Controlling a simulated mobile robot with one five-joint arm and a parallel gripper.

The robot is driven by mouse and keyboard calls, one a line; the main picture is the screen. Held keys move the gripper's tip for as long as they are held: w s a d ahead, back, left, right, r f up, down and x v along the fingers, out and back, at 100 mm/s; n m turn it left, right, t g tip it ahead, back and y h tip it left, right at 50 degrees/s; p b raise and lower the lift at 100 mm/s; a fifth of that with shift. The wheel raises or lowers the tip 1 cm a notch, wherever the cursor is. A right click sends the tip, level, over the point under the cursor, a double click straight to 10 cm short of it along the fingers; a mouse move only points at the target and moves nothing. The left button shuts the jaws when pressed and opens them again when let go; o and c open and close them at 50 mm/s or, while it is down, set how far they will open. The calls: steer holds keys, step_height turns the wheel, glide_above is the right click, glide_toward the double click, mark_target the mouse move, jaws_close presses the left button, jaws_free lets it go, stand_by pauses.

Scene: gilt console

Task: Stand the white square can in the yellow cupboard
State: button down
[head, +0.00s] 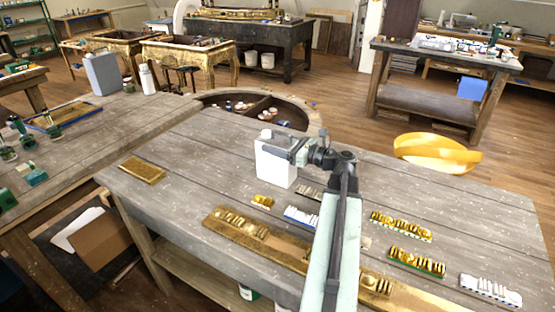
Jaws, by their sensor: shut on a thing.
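The white square can (273,166) is upright at the far side of the near workbench, left of my arm. My gripper (294,150) is shut on the can's upper right part; the fingertips are partly hidden against it. I cannot tell whether the can's base touches the bench or hangs just above it. A yellow rounded thing (437,167) with a curved rim shows beyond the bench's far right edge. Its lower part is hidden, and I cannot tell whether it is the yellow cupboard; no other yellow cupboard is in view.
Gilt ornament pieces (401,225) and white moulded strips (490,290) lie on the near workbench (190,165). A gilt plate (142,170) lies at its left. A grey jug (103,73) and a white bottle (147,78) stand on the left bench. Open wooden floor lies beyond.

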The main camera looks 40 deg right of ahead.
steer(key=shift+r, duration=0.15)
step_height(320, 180, up, 10)
steer(key=p, duration=1)
